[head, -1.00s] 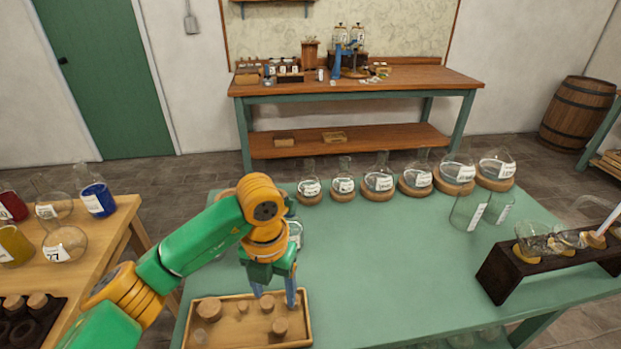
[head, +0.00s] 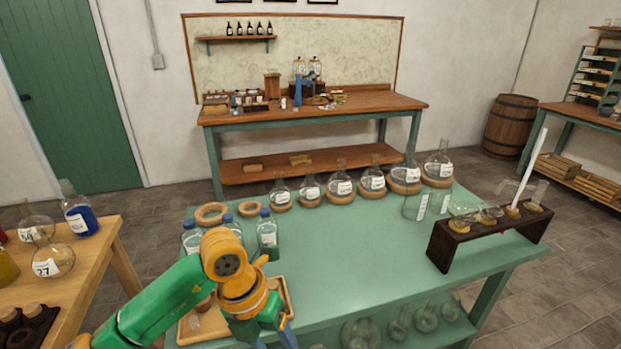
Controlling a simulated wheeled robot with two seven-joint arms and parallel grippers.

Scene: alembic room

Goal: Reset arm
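My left arm, green and orange, reaches in from the lower left. Its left gripper (head: 276,341) points down at the bottom edge of the head view, at the right side of a wooden tray (head: 187,325) on the green table (head: 370,265). The blue fingers are spread apart with nothing seen between them; their tips are partly cut off by the frame. The arm hides much of the tray. My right gripper is not in view.
Labelled bottles (head: 267,235) and cork rings (head: 211,212) stand just behind the arm. Round flasks (head: 341,188) line the table's far edge. A dark rack (head: 452,247) with glassware stands at the right. The table's middle is clear.

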